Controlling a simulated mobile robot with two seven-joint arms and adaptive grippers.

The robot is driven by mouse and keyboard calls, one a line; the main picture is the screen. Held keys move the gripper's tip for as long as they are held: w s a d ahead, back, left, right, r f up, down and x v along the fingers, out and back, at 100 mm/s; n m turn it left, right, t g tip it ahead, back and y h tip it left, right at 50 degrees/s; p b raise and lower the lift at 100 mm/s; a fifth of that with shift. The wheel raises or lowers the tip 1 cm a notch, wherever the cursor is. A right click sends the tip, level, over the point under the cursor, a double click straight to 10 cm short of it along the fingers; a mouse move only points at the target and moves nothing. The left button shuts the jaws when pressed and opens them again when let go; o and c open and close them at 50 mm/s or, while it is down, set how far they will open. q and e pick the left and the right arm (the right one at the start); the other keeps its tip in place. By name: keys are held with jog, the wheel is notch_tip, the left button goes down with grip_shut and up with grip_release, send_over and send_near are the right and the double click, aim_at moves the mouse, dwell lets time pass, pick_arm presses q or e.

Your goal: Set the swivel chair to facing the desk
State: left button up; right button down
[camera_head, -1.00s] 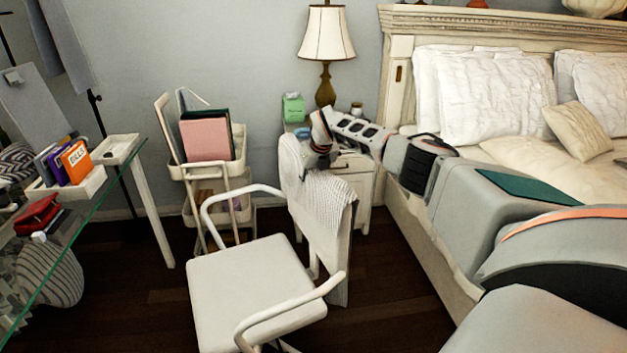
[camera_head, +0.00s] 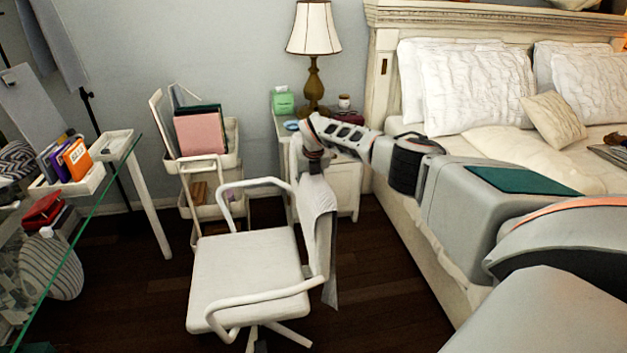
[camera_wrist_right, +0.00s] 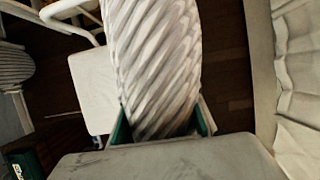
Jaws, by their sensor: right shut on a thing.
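The white swivel chair (camera_head: 248,268) stands in the middle of the head view, its seat and armrests open toward the glass desk (camera_head: 75,235) on the left. A pale knitted cloth hangs over its backrest (camera_head: 320,225). My right gripper (camera_head: 315,160) is at the top of the backrest. In the right wrist view the right gripper (camera_wrist_right: 165,130) is shut on the cloth-covered backrest (camera_wrist_right: 155,60), with green finger edges at both sides. The chair seat (camera_wrist_right: 95,90) shows beyond it. My left gripper is not in view.
A white trolley (camera_head: 232,160) with folders stands behind the chair. A nightstand (camera_head: 345,185) with a lamp (camera_head: 314,45) is at the back. The bed (camera_head: 400,250) is on the right. Dark bare floor (camera_head: 150,300) lies between chair and desk.

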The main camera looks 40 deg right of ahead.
dwell(0.4)
jog(key=c, duration=1.4)
grip_release()
notch_tip(320, 180, up, 11)
send_over(312, 177)
